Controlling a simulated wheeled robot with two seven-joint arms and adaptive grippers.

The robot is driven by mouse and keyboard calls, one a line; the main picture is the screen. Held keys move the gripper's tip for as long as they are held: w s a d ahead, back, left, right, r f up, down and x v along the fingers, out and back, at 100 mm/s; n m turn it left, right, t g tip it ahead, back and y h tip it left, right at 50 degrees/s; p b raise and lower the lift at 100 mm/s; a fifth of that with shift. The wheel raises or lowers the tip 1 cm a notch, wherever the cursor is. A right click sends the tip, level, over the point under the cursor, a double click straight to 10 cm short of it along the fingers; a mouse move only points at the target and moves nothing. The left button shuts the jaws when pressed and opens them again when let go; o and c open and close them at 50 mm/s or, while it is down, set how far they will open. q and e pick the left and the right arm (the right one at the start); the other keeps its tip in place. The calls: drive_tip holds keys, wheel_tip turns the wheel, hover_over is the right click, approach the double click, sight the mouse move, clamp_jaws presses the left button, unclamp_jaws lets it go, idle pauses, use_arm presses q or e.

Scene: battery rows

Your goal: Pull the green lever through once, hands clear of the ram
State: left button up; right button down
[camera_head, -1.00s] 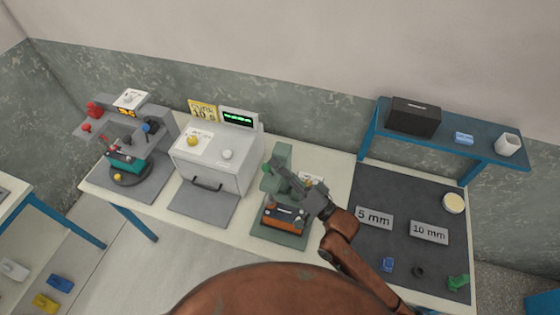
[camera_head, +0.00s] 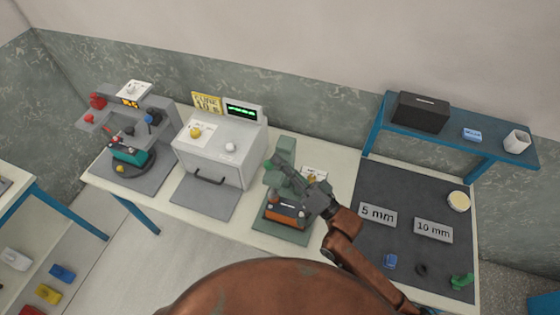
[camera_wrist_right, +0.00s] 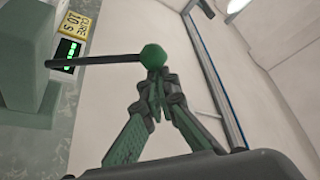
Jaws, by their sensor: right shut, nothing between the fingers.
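The green press (camera_head: 286,150) stands on the table right of the white oven-like box. An orange and black block (camera_head: 284,211) sits on its base, under the ram, which my arm partly hides. The lever shows in the right wrist view as a dark rod (camera_wrist_right: 95,60) with a round green knob (camera_wrist_right: 153,56) at its end. My right gripper (camera_wrist_right: 156,84) is shut and empty. Its fingertips are at the knob in that view; I cannot tell whether they touch it. In the head view my right gripper (camera_head: 284,170) reaches to the press's upper front. My left gripper is not in view.
The white box (camera_head: 222,150) with a display stands left of the press. Further left is a grey machine (camera_head: 150,110) with a teal block (camera_head: 132,156). A dark mat (camera_head: 400,259) with "5 mm" and "10 mm" plates lies right. A blue shelf (camera_head: 450,139) stands behind it.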

drive_tip(key=shift+a+f, duration=0.1)
drive_tip(key=shift+f, duration=0.2)
wheel_tip(320, 180, up, 4)
drive_tip(key=w+d+p, duration=0.2)
drive_tip(key=w+p, duration=0.1)
use_arm(q)
drive_tip(key=b, duration=0.2)
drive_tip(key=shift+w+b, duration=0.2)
drive_tip(key=shift+b, duration=0.2)
use_arm(e)
drive_tip(key=v, duration=1)
drive_tip(key=shift+s+a+f, duration=0.2)
drive_tip(key=shift+s, duration=0.15)
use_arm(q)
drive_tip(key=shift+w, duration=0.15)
